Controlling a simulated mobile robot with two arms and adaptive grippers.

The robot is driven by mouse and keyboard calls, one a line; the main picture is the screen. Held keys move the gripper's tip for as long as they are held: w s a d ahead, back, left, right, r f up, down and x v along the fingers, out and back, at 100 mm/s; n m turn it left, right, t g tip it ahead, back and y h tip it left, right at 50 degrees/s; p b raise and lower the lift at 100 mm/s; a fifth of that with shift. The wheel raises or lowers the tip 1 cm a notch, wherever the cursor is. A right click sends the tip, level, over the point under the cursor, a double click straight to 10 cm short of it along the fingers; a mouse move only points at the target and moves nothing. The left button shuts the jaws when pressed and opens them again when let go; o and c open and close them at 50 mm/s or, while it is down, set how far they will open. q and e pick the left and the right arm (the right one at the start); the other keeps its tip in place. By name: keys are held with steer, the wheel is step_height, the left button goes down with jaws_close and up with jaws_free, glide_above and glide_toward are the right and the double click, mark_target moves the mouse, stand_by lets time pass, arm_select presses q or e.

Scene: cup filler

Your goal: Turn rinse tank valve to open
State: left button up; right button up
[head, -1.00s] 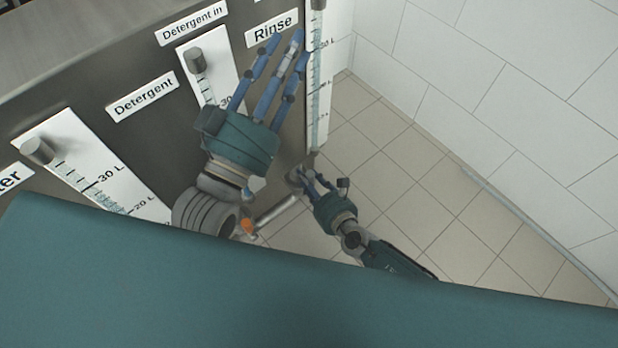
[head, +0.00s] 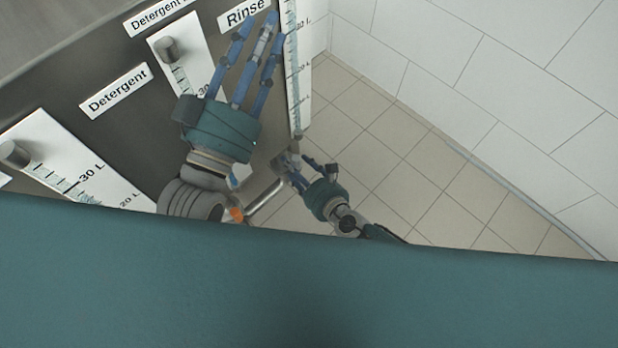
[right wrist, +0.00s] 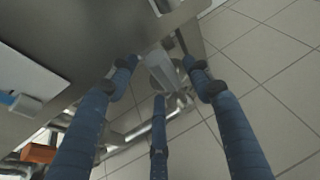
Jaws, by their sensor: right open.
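The "Rinse" label (head: 243,13) sits on the grey metal panel beside a scaled level tube (head: 293,70). Below the tube is a grey metal fitting with a pipe (head: 265,197); it also shows in the right wrist view (right wrist: 165,72). My right gripper (head: 290,165) is open at this fitting. In the right wrist view its blue fingers (right wrist: 160,75) are spread around the fitting with gaps visible; contact is unclear. The valve's handle cannot be made out clearly there. My left gripper (head: 245,55) is open and empty, its fingers extended in front of the panel below the label.
An orange part (head: 236,214) shows below my left wrist; an orange piece (right wrist: 38,153) is at lower left in the right wrist view. The "Detergent" label (head: 115,90) and other scales are on the left. Tiled floor (head: 400,150) and a white wall (head: 500,80) lie to the right.

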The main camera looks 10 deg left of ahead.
steer(key=v, duration=1)
steer(key=shift+s, duration=0.25)
steer(key=shift+d+r, duration=0.15)
steer(key=shift+r, duration=0.05)
